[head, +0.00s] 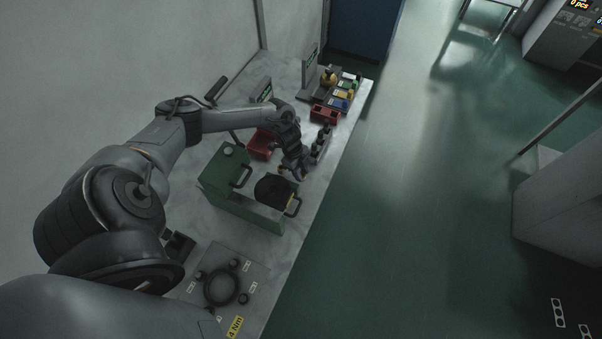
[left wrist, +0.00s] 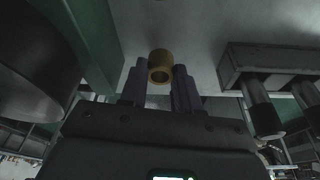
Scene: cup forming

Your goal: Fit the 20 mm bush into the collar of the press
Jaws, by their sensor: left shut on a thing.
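A brass-coloured bush (left wrist: 161,57), a short hollow ring, sits between the two fingertips of my left gripper (left wrist: 160,82) in the left wrist view. The gripper is shut on it, and its open bore faces the camera. In the head view my left gripper (head: 299,168) is over the bench, just beyond a green machine with a black round part (head: 273,188). A dark ring (head: 222,288) is on a grey plate at the near end of the bench. I cannot tell which part is the press collar. My right gripper is not in view.
The green box (head: 226,172) has handles standing up. A rack of dark posts (head: 321,143) is close to the right of my gripper. A red bin (head: 262,143) is behind the arm. Green floor lies right of the bench.

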